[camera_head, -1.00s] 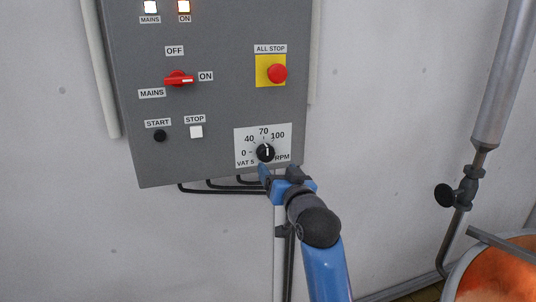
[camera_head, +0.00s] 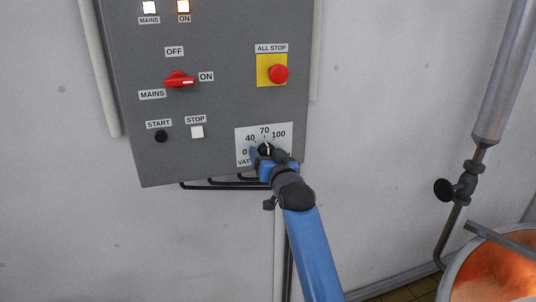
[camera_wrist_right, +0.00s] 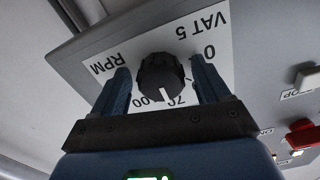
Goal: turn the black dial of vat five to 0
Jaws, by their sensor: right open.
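The black dial (camera_head: 265,149) of vat five sits on a white scale plate (camera_head: 243,130) at the bottom right of the grey control box. In the right wrist view the dial (camera_wrist_right: 161,76) shows upside down, its white pointer mark near 70. My right gripper (camera_head: 266,158) is at the dial, covering part of the plate. In the wrist view its two blue fingers (camera_wrist_right: 160,72) are open, one on each side of the dial, with a gap visible on both sides. I cannot tell how deep they reach around it. My left gripper is not in view.
The box also carries a red mains switch (camera_head: 180,81) at ON, a red all-stop button (camera_head: 278,73), a black start button (camera_head: 160,136) and a white stop button (camera_head: 197,132). Cables run below the box. A copper vat (camera_head: 492,275) and a pipe (camera_head: 497,85) stand at the right.

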